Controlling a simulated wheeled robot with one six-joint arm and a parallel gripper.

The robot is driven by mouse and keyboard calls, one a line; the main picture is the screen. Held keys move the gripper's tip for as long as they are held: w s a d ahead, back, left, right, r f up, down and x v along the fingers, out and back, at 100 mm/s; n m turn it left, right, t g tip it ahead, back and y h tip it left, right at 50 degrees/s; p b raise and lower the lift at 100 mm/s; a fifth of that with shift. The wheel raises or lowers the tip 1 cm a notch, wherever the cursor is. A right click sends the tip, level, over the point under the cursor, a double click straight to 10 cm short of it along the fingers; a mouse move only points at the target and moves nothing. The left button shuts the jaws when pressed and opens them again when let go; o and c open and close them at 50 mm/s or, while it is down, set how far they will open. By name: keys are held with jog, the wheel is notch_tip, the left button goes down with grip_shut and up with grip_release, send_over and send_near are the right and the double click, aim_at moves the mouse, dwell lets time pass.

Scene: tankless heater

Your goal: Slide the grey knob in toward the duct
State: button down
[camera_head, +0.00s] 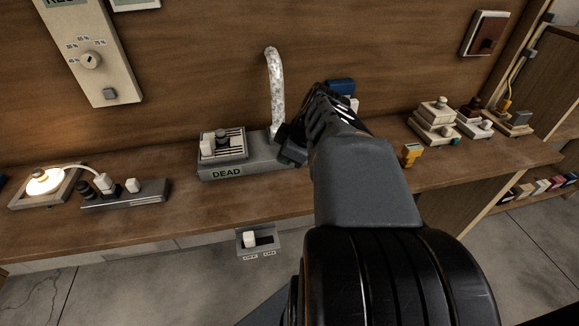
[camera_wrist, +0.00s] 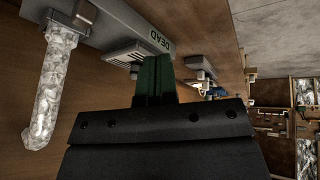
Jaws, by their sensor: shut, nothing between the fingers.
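A grey unit marked DEAD (camera_head: 226,172) stands on the wooden bench. It also shows in the wrist view (camera_wrist: 150,22). The crinkled silver duct (camera_head: 275,85) rises at its right end and shows at the left of the wrist view (camera_wrist: 50,90). On the unit sits a pale slotted block (camera_head: 236,144) with a small dark grey knob (camera_head: 222,137) on it. I cannot tell for sure that this is the task's knob. My gripper (camera_head: 290,152) is shut and empty, near the unit's right end and duct base. Its closed green fingers (camera_wrist: 155,66) partly hide the slotted block in the wrist view.
A lit lamp (camera_head: 44,181) and a switch strip (camera_head: 125,196) lie to the left. Stacked pale blocks (camera_head: 434,121) and a yellow item (camera_head: 411,155) lie to the right. A small switch box (camera_head: 260,240) hangs on the bench front. My arm hides part of the bench.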

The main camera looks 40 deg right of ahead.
jog(key=d+f+n+t+b, duration=0.2)
jog(key=d+n+b, duration=0.1)
jog(key=d, duration=0.4)
jog(key=shift+n, duration=0.3)
jog(key=x, duration=0.9)
jog(key=shift+s+d+f, duration=0.15)
jog(key=shift+s+d, duration=0.05)
jog(key=shift+d, duration=0.05)
jog(key=w, duration=0.1)
jog(key=w+d, duration=0.1)
jog(key=shift+w+d, duration=0.15)
jog(key=shift+w, duration=0.2)
jog(key=shift+w+d+p, duration=0.25)
jog(key=shift+w+p, duration=0.1)
jog(key=shift+w, duration=0.15)
